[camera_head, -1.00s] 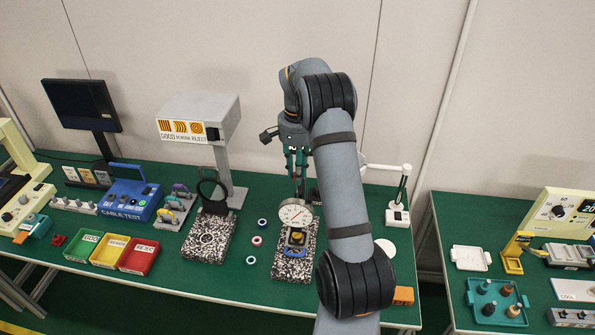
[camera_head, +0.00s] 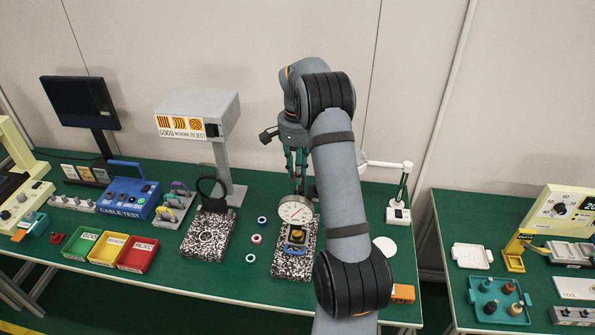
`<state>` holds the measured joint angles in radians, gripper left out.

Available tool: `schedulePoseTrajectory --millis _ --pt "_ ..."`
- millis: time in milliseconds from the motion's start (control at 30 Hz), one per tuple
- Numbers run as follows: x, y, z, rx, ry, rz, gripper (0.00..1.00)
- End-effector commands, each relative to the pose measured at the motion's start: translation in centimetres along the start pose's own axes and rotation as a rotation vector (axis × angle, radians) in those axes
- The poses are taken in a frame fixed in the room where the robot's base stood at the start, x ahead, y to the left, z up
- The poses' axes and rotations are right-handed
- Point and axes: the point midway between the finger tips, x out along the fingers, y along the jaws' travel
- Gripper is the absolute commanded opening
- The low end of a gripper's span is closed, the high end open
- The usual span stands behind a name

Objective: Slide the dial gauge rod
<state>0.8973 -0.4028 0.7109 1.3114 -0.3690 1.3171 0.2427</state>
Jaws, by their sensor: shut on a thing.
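The dial gauge (camera_head: 295,210) has a round white face and stands over the right speckled granite block (camera_head: 291,266). A small blue-framed part with a yellow and black top (camera_head: 297,237) sits on that block, just below the dial. My gripper (camera_head: 297,180) points down right behind and above the dial, its fingers close together. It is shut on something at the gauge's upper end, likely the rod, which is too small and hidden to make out. My arm covers the area to the right of the gauge.
Another granite block (camera_head: 207,238) with a black ring stand is to the left. Several small rings, including a red one (camera_head: 257,239), lie between the blocks. A grey display stand (camera_head: 200,118) rises behind. A white lamp (camera_head: 398,211) and orange box (camera_head: 402,294) are right of my arm.

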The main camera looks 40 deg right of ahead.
Motion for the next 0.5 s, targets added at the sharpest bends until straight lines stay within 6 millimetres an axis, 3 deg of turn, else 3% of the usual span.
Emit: schedulePoseTrajectory --millis 67,367,400,500 --pt "1.52 0.01 0.14 0.000 -0.003 0.002 0.00" --pt "1.29 -0.01 0.08 0.000 -0.004 0.002 0.00" --pt "1.29 -0.01 0.08 0.000 -0.004 0.002 0.21" --pt "1.27 0.00 0.06 0.000 -0.004 0.002 0.27"
